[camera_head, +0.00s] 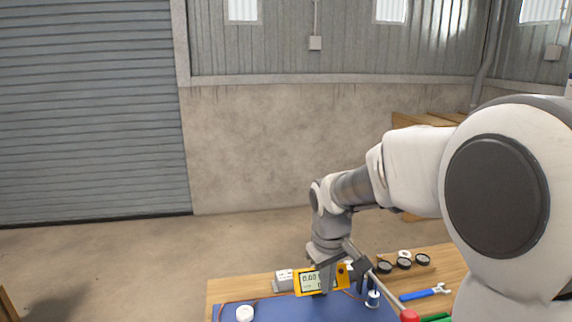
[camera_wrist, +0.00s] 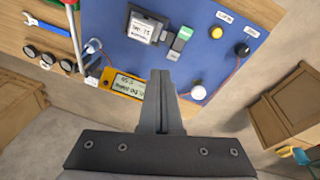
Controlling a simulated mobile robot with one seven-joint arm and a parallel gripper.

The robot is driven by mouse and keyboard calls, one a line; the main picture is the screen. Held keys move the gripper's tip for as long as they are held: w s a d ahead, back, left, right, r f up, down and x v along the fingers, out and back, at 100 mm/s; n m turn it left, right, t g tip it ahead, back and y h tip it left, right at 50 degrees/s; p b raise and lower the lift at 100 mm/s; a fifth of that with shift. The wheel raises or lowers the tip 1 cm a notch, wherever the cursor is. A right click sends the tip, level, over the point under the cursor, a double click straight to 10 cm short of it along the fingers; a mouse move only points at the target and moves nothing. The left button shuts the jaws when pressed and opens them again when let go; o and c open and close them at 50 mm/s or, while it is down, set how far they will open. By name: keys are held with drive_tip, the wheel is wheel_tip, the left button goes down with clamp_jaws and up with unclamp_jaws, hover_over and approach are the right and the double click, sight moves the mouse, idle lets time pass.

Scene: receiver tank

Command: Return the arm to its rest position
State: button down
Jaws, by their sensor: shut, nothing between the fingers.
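My arm reaches from the right side of the head view, bent down over the workbench. My gripper (camera_wrist: 161,74) is shut and empty in the wrist view, its fingertips together over the front of the bench. A yellow meter (camera_wrist: 126,85) with a lit display is close to the left of the fingers. In the head view the meter (camera_head: 306,279) is just below my wrist, and the hand partly covers it. Whether the fingers touch anything is hard to tell.
The blue panel (camera_wrist: 207,65) bears a display box (camera_wrist: 147,27), a green-and-white switch (camera_wrist: 180,42) and several round knobs. Gauges (camera_head: 404,263), a blue wrench (camera_head: 424,293) and a red-handled tool (camera_head: 409,315) lie right.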

drive_tip(key=s+d+r+m+t, duration=0.1)
drive_tip(key=s+r, duration=0.3)
drive_tip(key=s, duration=0.7)
drive_tip(key=s+d+r+m+t, duration=0.2)
drive_tip(key=s+d+r+m, duration=0.2)
drive_tip(key=s, duration=0.6)
drive_tip(key=shift+s+d+r, duration=0.2)
drive_tip(key=shift+s+r, duration=0.2)
drive_tip(key=shift+r, duration=0.25)
